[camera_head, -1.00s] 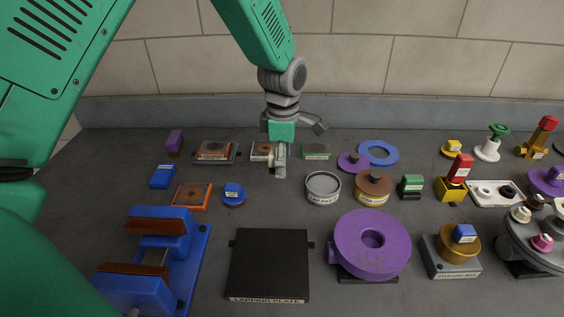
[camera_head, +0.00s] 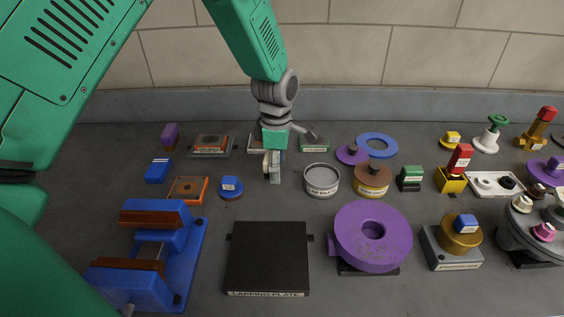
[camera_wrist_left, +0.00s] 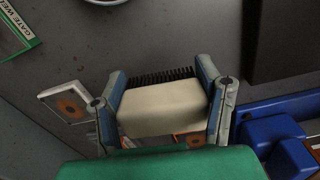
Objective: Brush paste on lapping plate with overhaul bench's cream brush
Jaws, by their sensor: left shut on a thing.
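My left gripper (camera_head: 272,168) is shut on the cream brush (camera_wrist_left: 160,108), holding it above the bench's back middle. In the left wrist view the brush is a cream block between the fingers, with dark bristles along its far edge. The black lapping plate (camera_head: 268,258) lies flat at the front middle, labelled on its front edge, well apart from the brush. A round grey tin (camera_head: 322,179), whose label seems to read lap paste, stands open right of the gripper. My right gripper is out of view.
A blue vise-like fixture (camera_head: 150,255) stands left of the plate. A purple wheel (camera_head: 373,237) stands to its right. A brown-topped tin (camera_head: 372,177) is beside the grey tin. Small blocks and orange-framed tiles (camera_head: 188,189) lie back left. Bare bench separates gripper and plate.

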